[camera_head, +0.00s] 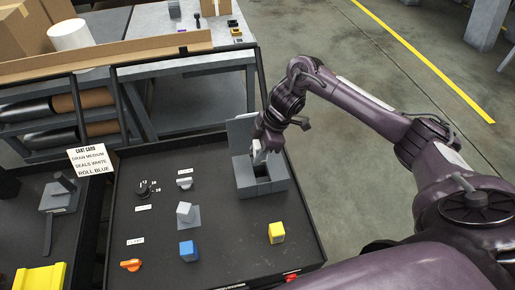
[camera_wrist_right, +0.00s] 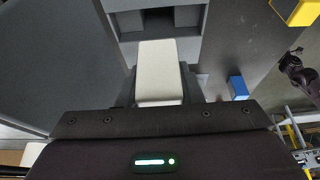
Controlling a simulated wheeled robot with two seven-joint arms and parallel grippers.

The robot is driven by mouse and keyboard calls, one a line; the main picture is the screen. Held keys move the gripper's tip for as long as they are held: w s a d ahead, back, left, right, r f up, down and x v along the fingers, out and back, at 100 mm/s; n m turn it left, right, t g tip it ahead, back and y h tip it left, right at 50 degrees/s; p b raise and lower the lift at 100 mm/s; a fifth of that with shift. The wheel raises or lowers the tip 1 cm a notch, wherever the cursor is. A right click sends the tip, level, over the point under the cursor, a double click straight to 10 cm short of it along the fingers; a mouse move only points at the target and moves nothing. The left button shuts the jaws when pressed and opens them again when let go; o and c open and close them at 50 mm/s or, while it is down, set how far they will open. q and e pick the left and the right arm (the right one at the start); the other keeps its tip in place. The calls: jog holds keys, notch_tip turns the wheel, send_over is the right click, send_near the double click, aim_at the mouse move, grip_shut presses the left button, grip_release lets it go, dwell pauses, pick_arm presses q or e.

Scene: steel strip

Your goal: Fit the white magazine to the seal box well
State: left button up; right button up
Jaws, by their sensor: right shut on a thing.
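My right gripper (camera_head: 259,152) is shut on the white magazine (camera_wrist_right: 160,72) and holds it over the grey seal box (camera_head: 244,181) at the right of the black bench top. In the head view the gripper hides most of the magazine. The dark well (camera_head: 263,181) of the seal box opens just below it. In the right wrist view the magazine sits between the fingers, its far end toward the box opening (camera_wrist_right: 157,20). I cannot tell whether its tip has entered the well. My left gripper is not in view.
A blue block (camera_head: 188,251), a yellow block (camera_head: 276,232) and a pale block (camera_head: 185,212) stand on the bench. A dial (camera_head: 146,188) and an orange knob (camera_head: 130,265) are at left. A lettered card (camera_head: 92,160) stands at the edge.

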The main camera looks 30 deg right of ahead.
jog(key=shift+f+b, duration=1.45)
jog(key=shift+f, duration=1.35)
jog(key=shift+p, duration=0.85)
jog(key=shift+f, duration=0.1)
